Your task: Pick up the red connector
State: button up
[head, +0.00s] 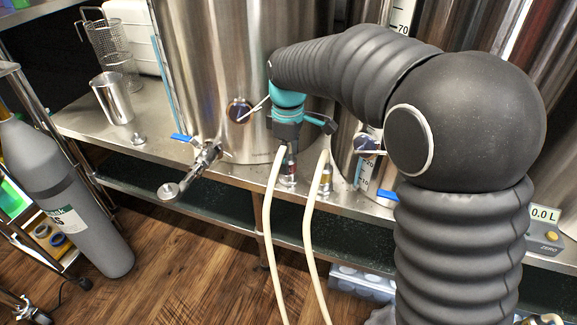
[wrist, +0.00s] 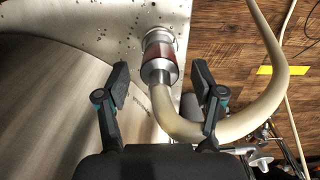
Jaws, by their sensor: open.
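The red connector (wrist: 160,55) has a dull red band between metal ends and a cream hose on it. In the head view the red connector (head: 291,161) stands at the front edge of the steel bench, just below my gripper (head: 297,142). In the wrist view my gripper (wrist: 161,80) is open, with one finger on each side of the connector and a gap on both sides. I cannot tell how far the fingertips reach past it. My gripper partly hides the connector's upper end and hose in the head view.
A second connector with a yellowish band (head: 326,178) and its own hose stands close to the right. A steel tank (head: 195,70) rises behind. A valve with a blue handle (head: 205,155) juts out at the left. A grey gas cylinder (head: 62,195) stands on the wooden floor.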

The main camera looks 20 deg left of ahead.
jog(key=shift+f, duration=0.3)
grip_shut()
notch_tip(320, 180, up, 10)
jog(key=shift+r+p, duration=0.1)
jog(key=shift+p, duration=0.4)
dwell(0.4)
jog(key=shift+r+p, duration=1.15)
jog(key=shift+r, duration=1.05)
